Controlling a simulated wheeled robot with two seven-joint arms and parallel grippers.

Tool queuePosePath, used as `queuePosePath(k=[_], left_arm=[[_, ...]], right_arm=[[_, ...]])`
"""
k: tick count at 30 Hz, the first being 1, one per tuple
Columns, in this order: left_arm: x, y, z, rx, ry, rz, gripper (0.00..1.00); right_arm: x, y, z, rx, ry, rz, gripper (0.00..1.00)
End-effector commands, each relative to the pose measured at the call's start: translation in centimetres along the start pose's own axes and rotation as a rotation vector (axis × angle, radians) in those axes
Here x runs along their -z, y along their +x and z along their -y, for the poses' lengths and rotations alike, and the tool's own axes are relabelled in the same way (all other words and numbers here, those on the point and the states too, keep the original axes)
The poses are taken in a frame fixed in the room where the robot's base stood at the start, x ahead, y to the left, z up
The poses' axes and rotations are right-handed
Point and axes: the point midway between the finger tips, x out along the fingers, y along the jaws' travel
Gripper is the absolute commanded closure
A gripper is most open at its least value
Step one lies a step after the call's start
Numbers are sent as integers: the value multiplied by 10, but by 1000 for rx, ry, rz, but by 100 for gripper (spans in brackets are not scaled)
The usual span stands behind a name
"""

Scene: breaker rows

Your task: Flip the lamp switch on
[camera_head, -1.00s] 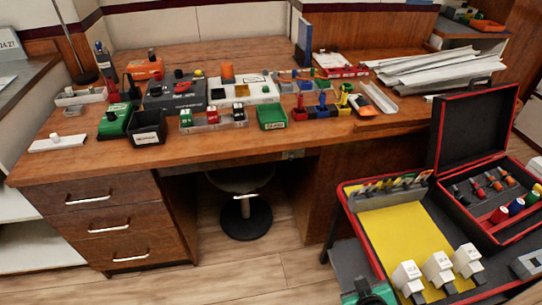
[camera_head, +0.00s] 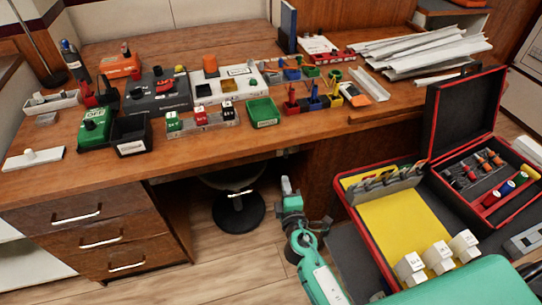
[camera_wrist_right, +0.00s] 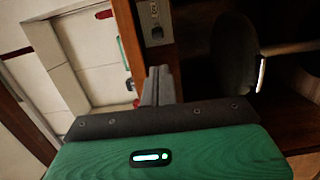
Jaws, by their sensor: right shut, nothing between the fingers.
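I cannot tell for sure which item is the lamp switch. A green box (camera_head: 95,122) with a white label, seemingly reading OFF, stands at the left of the desk. A white plate with a small knob (camera_head: 33,158) lies at the front left corner. A dark grey unit (camera_head: 158,95) with small controls stands behind the green box. My right gripper (camera_head: 287,186) is shut and empty, in front of the desk and below its top, apart from all these items. Its closed fingers show in the right wrist view (camera_wrist_right: 158,85). My left gripper is out of view.
The wooden desk (camera_head: 180,170) has several trays and parts on top, including a black bin (camera_head: 132,134) and a green tray (camera_head: 262,112). An open black and red case (camera_head: 345,195) stands at the right. A stool (camera_head: 238,210) is under the desk.

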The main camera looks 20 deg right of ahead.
Motion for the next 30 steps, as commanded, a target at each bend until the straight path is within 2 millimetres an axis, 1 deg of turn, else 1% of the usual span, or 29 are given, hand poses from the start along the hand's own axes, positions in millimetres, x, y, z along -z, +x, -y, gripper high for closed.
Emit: queuePosePath(k=[10, 14, 17, 24, 30], left_arm=[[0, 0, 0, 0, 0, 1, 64], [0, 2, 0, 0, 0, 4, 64], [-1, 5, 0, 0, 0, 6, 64], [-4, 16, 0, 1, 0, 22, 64], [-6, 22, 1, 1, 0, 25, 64]], right_arm=[[0, 1, 0, -2, -5, -2, 100], [0, 7, -1, -3, -5, -2, 100], [1, 18, -2, -3, -5, -1, 100], [0, 58, -2, -3, -4, -1, 100], [1, 86, -1, -2, -4, -2, 100]])
